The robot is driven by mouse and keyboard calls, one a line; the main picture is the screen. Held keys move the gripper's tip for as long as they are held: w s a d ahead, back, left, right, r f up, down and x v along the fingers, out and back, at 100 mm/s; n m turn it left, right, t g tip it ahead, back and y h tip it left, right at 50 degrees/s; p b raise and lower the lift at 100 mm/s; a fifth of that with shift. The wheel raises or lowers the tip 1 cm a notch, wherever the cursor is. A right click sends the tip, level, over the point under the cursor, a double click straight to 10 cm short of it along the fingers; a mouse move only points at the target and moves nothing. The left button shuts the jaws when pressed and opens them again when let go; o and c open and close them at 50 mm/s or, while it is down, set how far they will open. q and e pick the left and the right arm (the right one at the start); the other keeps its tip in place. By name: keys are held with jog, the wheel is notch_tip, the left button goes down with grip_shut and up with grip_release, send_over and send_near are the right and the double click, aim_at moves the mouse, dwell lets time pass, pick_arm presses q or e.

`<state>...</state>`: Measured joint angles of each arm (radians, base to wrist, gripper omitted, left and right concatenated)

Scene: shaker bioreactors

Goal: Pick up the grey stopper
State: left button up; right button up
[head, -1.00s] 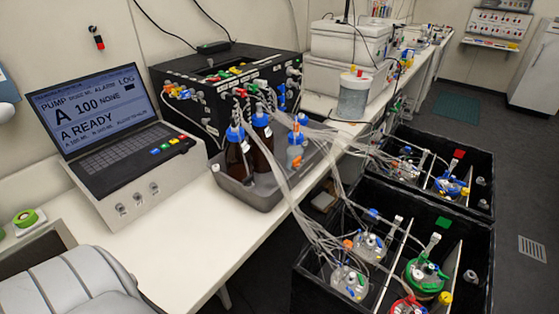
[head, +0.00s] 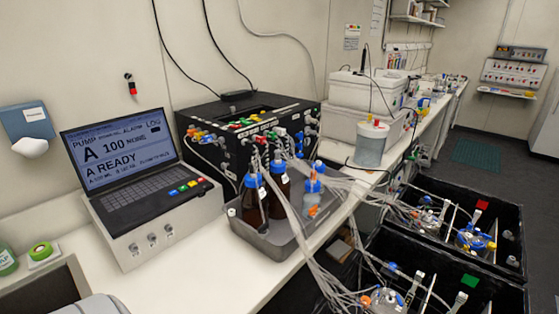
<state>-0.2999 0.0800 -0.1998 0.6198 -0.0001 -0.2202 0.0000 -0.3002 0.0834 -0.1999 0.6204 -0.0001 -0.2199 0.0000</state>
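I cannot make out a grey stopper for certain. A small pale cap-like piece (head: 231,212) shows at the left corner of the grey tray (head: 262,240); it is too small to identify. Small grey round pieces (head: 509,235) show at the right inner side of the far black box, and I cannot tell whether they are stoppers. Neither of my grippers is in view.
The tray holds brown bottles (head: 254,205) and a clear blue-capped bottle (head: 313,190). Loose tubes (head: 305,235) run from the black pump unit (head: 205,125) to vessels in black boxes (head: 510,296). A laptop-like console (head: 160,222) stands left. The white bench front (head: 215,275) is clear.

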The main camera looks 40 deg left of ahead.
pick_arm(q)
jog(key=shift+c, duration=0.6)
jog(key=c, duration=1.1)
